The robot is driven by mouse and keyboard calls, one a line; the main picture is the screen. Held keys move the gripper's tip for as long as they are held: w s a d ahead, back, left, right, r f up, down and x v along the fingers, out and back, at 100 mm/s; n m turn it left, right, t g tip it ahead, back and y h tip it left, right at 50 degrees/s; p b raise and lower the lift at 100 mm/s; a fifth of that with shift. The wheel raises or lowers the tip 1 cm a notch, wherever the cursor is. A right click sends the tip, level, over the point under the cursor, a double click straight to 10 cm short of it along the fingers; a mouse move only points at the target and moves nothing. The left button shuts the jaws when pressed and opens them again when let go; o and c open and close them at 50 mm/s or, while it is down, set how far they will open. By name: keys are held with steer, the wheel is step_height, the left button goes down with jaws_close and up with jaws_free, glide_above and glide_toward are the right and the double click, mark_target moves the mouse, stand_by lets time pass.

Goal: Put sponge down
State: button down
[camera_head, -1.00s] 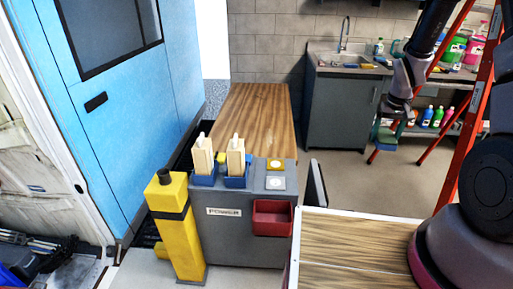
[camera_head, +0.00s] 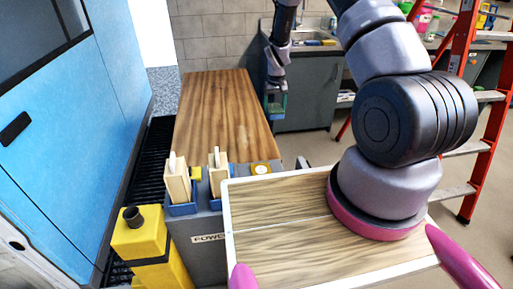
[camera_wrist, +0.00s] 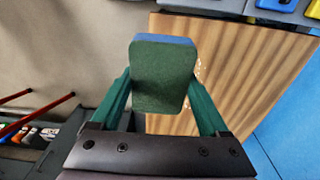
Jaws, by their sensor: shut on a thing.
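In the wrist view a sponge (camera_wrist: 163,75), dark green on its broad face with a blue edge, sits between the two green fingers of my gripper (camera_wrist: 163,98). My gripper is shut on it. In the head view my gripper (camera_head: 275,105) hangs downward at the right edge of the wooden tabletop (camera_head: 215,110), in front of the grey cabinet. The sponge is small and hard to make out there. The wrist view shows the striped wood top behind and to the right of the sponge, with grey floor to the left.
Blue holders with wooden-handled brushes (camera_head: 178,180) stand at the near end of the tabletop, beside a yellow post (camera_head: 150,240). A sink cabinet (camera_head: 308,92) is behind my gripper. A red ladder (camera_head: 465,100) stands at right. The long tabletop's surface looks bare.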

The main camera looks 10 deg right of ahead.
glide_above(259, 147)
step_height(259, 147, down, 12)
steer(key=r, duration=0.1)
steer(key=shift+a+f+g, duration=0.1)
steer(key=shift+f+g, duration=0.2)
step_height(259, 147, down, 10)
steer(key=shift+r, duration=0.25)
steer(key=shift+f, duration=0.15)
jaws_free()
step_height(259, 147, up, 11)
steer(key=shift+s+d, duration=0.2)
steer(key=shift+d, duration=0.05)
